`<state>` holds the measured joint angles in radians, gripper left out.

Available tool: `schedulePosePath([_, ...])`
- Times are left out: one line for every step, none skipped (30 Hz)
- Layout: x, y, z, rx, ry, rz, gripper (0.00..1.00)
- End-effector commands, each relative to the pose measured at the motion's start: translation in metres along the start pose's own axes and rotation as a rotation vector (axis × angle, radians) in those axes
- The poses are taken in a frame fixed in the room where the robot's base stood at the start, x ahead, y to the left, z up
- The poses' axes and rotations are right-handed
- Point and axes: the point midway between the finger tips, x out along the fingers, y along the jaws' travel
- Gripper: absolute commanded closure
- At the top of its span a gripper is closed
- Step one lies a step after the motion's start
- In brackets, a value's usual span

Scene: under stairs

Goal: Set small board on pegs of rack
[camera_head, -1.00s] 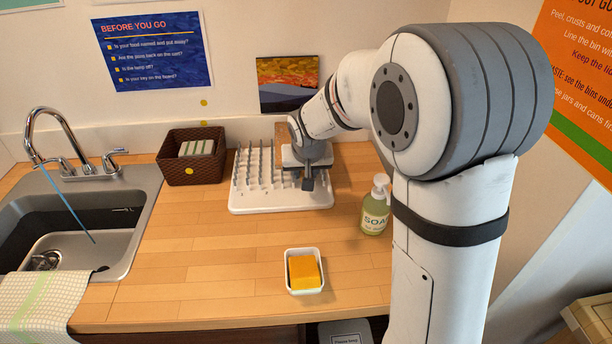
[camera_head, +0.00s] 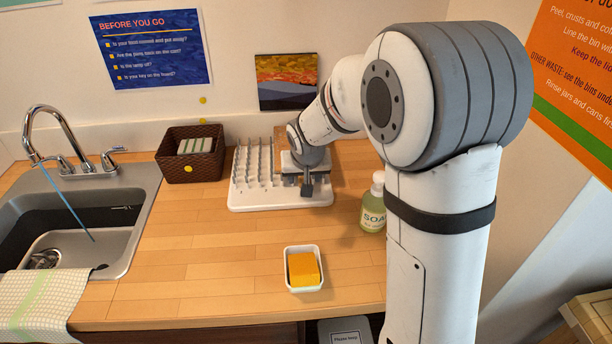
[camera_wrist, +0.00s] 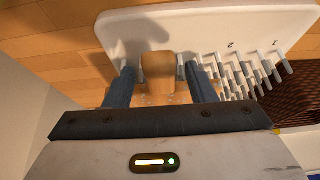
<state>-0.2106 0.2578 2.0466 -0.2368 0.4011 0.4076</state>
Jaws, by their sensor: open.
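The white rack (camera_head: 275,206) with rows of upright pegs stands on the wooden counter near the back wall. The small board, light brown wood, shows in the wrist view (camera_wrist: 158,72) as a rounded end between my fingers. In the head view, a brown piece that looks like it (camera_head: 280,134) shows behind my wrist; the rest is hidden. My gripper (camera_head: 307,189) is over the right part of the rack. In the wrist view my gripper (camera_wrist: 160,68) is open, one finger on each side of the board's end, with small gaps. I cannot tell how the board sits on the pegs.
A soap bottle (camera_head: 373,205) stands right of the rack, close to my arm. A brown basket (camera_head: 190,165) is at its left, and a white dish (camera_head: 304,287) with a yellow sponge (camera_head: 304,269) is in front. The sink (camera_head: 130,225) is far left. The middle counter is clear.

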Motion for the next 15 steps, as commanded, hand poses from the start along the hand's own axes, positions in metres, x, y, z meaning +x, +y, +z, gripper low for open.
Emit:
schedulePosePath([-0.001, 0.000, 0.000, 0.000, 0.000, 0.000, 0.49])
schedulePosePath([-0.002, 0.000, -0.001, 0.000, 0.000, 0.000, 0.49])
schedulePosePath([-0.003, 0.000, -0.002, 0.000, 0.000, 0.000, 0.49])
schedulePosePath([-0.005, 0.000, -0.001, 0.000, 0.002, 0.000, 0.49])
schedulePosePath([-0.008, 0.000, -0.001, 0.000, 0.002, 0.000, 0.49])
schedulePosePath([-0.014, 0.000, -0.002, -0.001, 0.003, 0.000, 0.49])
schedulePosePath([-0.019, 0.000, -0.002, -0.001, 0.004, -0.001, 0.49])
schedulePosePath([-0.024, -0.001, -0.002, -0.001, 0.005, -0.001, 0.49])
schedulePosePath([-0.032, -0.001, -0.001, -0.001, 0.005, -0.001, 0.49])
schedulePosePath([-0.038, -0.001, -0.001, 0.000, 0.006, -0.002, 0.49])
schedulePosePath([-0.045, -0.001, -0.002, 0.000, 0.006, -0.001, 0.49])
schedulePosePath([-0.054, -0.001, -0.002, -0.001, 0.006, -0.002, 0.49])
schedulePosePath([-0.061, -0.001, -0.001, -0.001, 0.006, -0.002, 0.49])
schedulePosePath([-0.067, -0.001, -0.001, -0.002, 0.006, -0.002, 0.49])
schedulePosePath([-0.076, -0.001, -0.002, -0.002, 0.006, -0.002, 0.49])
